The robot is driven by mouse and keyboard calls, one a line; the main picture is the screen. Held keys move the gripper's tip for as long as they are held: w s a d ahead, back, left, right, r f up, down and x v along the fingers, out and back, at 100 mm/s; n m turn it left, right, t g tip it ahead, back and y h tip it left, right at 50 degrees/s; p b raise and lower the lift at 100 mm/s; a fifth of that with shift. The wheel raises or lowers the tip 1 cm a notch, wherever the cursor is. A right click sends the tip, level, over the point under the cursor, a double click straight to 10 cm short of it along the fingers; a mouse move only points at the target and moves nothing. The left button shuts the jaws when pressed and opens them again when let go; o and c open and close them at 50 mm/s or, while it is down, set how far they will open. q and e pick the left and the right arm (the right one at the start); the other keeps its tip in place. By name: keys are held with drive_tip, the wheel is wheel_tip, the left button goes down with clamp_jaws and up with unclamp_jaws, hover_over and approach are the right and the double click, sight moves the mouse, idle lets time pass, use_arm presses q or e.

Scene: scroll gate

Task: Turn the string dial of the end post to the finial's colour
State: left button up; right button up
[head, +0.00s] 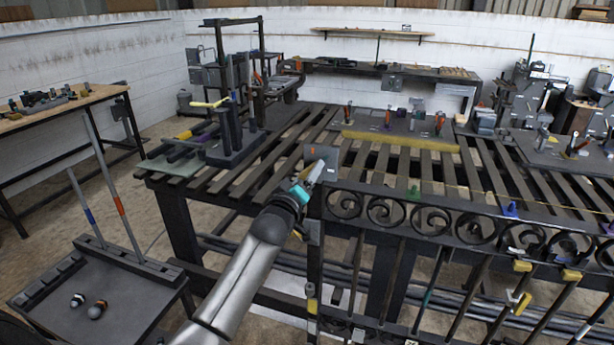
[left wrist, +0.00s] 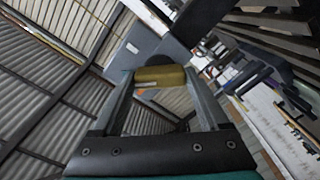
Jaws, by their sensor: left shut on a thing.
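The end post (head: 315,262) stands upright at the left end of the scrollwork gate (head: 440,212), with a grey square plate (head: 322,155) at its top. My left gripper (head: 312,174) is at this plate. In the left wrist view my left gripper (left wrist: 160,80) is shut on a yellow-brown cylinder (left wrist: 158,74), which sits against a grey block (left wrist: 138,46). The cylinder seems to be the dial, but I cannot read a mark on it. I cannot make out a finial on the post. My right gripper is not in view.
The slatted table (head: 270,150) lies behind the post, with a black stand (head: 232,135) at its left. Colored clamps hang along the gate.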

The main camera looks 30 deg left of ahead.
use_arm(q)
drive_tip(key=shift+m+p, duration=0.3)
drive_tip(key=shift+m, duration=0.2)
drive_tip(key=shift+c, duration=0.3)
drive_tip(key=m+p, duration=0.2)
drive_tip(key=m, duration=0.5)
drive_tip(key=shift+m+p, duration=0.4)
drive_tip(key=shift+m, duration=0.3)
drive_tip(key=o, duration=1.2)
drive_tip(key=shift+o, duration=0.2)
drive_tip(key=v, duration=1.5)
drive_tip(key=shift+s, duration=0.2)
drive_tip(key=shift+a, duration=0.1)
